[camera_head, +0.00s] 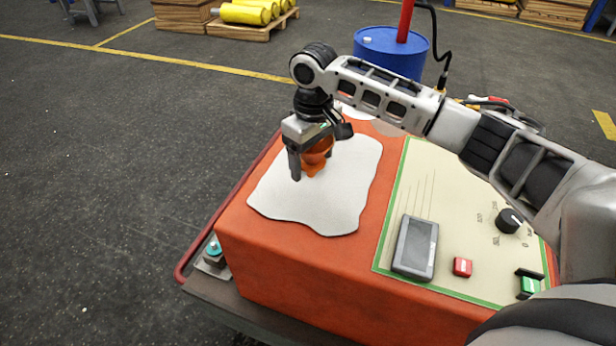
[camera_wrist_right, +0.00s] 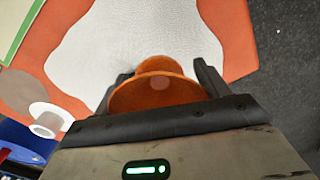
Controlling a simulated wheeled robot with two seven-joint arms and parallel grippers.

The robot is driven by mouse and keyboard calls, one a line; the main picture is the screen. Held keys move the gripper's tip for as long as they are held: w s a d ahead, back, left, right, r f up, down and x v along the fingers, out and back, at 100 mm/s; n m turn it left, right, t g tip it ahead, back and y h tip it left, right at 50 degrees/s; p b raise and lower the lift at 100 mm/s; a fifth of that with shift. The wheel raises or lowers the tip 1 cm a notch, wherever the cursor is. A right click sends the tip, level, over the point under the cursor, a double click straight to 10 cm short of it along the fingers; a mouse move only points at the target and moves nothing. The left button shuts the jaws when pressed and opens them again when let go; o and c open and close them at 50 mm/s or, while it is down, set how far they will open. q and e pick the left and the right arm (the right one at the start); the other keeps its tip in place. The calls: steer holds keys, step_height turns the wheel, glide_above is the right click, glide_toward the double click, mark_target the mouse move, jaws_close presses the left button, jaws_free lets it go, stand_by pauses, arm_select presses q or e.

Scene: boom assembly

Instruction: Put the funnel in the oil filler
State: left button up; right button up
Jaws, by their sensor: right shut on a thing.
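An orange funnel (camera_head: 317,150) is between the fingers of my right gripper (camera_head: 311,172), which is shut on it. It is over a white cloth-like patch (camera_head: 325,198) on top of the orange machine; I cannot tell whether it touches. In the right wrist view the funnel (camera_wrist_right: 157,94) shows its wide rim close to the gripper (camera_wrist_right: 165,76). A white flanged neck (camera_wrist_right: 48,120), possibly the oil filler, stands at the left of that view, apart from the funnel. In the head view my arm mostly hides that area. My left gripper is out of view.
The orange machine top (camera_head: 262,240) holds a cream panel (camera_head: 424,180) with a grey display (camera_head: 415,247), a black knob (camera_head: 509,220), a red button (camera_head: 462,267) and a green switch (camera_head: 530,286). A blue drum (camera_head: 390,55) stands behind. Open floor lies left.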

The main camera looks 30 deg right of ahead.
mark_target(308, 169)
steer(key=shift+s+a+f, duration=0.25)
steer(key=shift+a+f, duration=0.2)
steer(key=shift+f, duration=0.1)
steer(key=shift+s+a+f, duration=0.2)
steer(key=shift+a+f, duration=0.2)
steer(key=shift+f, duration=0.15)
step_height(308, 169, down, 3)
steer(key=shift+w+d+r, duration=0.1)
steer(key=shift+d+r, duration=0.05)
steer(key=o, duration=1)
